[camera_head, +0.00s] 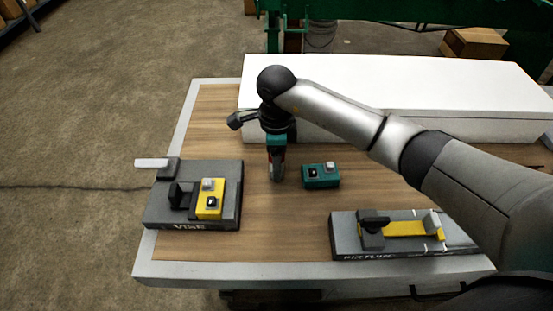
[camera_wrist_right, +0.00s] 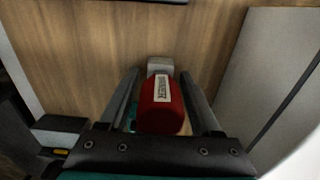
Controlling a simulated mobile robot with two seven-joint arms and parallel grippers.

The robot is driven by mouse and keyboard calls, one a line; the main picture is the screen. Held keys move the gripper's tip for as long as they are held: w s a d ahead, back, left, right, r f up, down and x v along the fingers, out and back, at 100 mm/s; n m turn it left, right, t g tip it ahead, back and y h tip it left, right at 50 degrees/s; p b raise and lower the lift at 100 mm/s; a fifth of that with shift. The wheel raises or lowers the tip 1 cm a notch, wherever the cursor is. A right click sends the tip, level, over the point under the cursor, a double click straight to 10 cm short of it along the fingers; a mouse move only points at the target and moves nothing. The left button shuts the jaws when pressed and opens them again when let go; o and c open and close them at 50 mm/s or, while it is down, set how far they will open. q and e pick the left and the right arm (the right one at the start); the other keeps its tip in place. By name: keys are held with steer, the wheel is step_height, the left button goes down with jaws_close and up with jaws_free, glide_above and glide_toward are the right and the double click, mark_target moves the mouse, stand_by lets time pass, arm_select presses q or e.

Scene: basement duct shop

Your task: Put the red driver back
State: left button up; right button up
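The red driver (camera_wrist_right: 162,108) shows in the right wrist view as a red cylinder with a white label, with a grey block-like end (camera_wrist_right: 160,66) beyond it. My right gripper (camera_wrist_right: 160,75) has one finger on each side of it, and narrow gaps show between the red body and both fingers. In the head view the right gripper (camera_head: 277,172) points down over the wooden tabletop, and only a little red shows by its fingers. Whether the driver touches the table is hidden. My left gripper is in neither view.
A grey vise base (camera_head: 160,214) with a yellow block (camera_head: 210,201) stands at left. A teal block (camera_head: 321,176) stands close right of the gripper. A fixture plate (camera_head: 350,243) with a yellow strip (camera_head: 405,229) lies front right. A large white box (camera_head: 400,85) spans the back.

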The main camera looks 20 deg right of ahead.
steer(key=shift+o, duration=0.6)
steer(key=shift+r, duration=0.25)
step_height(320, 180, up, 12)
steer(key=shift+f+p, duration=0.1)
steer(key=shift+p, duration=0.75)
